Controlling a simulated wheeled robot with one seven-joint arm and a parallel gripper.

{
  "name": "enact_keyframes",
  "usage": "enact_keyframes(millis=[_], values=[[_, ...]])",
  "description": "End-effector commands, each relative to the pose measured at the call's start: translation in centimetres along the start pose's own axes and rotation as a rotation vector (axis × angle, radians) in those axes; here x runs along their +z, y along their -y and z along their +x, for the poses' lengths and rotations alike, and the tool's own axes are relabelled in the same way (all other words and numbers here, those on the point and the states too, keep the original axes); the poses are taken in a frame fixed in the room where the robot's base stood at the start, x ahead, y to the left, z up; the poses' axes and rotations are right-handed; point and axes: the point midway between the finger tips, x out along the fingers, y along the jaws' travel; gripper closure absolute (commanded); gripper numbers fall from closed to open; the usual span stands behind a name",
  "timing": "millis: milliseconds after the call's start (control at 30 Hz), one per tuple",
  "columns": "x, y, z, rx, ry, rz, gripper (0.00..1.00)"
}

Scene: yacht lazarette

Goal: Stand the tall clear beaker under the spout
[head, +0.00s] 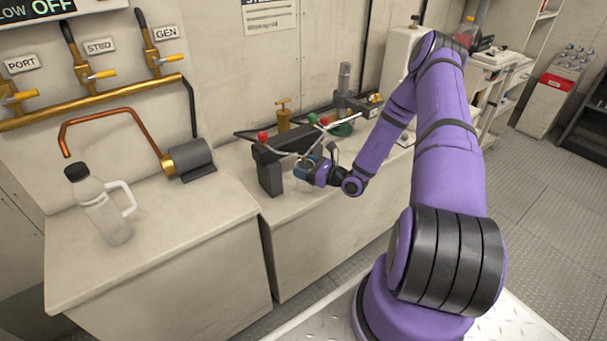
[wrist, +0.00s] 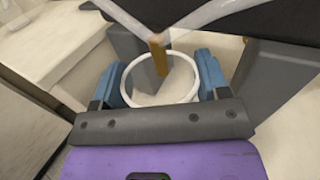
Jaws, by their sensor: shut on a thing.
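My gripper (head: 316,170) is at the dark stand on the middle counter. In the wrist view its blue fingers (wrist: 162,82) are shut on either side of a clear round vessel, which looks like the clear beaker (wrist: 128,95). Its pale rim shows as a ring, seen from above. A tan spout (wrist: 157,55) hangs where two pale tubes meet, and its tip appears over the ring's opening. I cannot tell the gap between them. The beaker's lower part and base are hidden, so I cannot tell whether it touches the counter. In the head view it is mostly hidden.
The dark stand (head: 270,178) has pale tubes and coloured knobs close around my gripper. A tall greyish cylinder (head: 344,77) stands behind. A handled bottle (head: 105,212) stands on the left counter, below a copper pipe (head: 100,117). The left counter's front is clear.

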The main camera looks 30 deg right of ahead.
Motion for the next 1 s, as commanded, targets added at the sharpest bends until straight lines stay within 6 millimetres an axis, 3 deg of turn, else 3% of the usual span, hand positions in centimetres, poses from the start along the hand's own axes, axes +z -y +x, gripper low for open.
enact_keyframes(millis=[100, 333, 733, 767, 833, 1000], values=[[-0.2, 0.4, 0.8, 0.001, 0.001, 0.001, 0.57], [-3.4, 0.3, 0.7, -0.001, -0.001, 0.001, 0.57], [-3.9, 0.3, 0.6, 0.0, 0.0, 0.0, 0.57], [-3.9, 0.3, 0.6, 0.0, 0.0, 0.0, 0.25], [-3.8, 0.3, 0.6, 0.0, 0.0, 0.0, 0.08], [-3.8, 0.3, 0.6, 0.0, 0.0, 0.0, 0.06]])
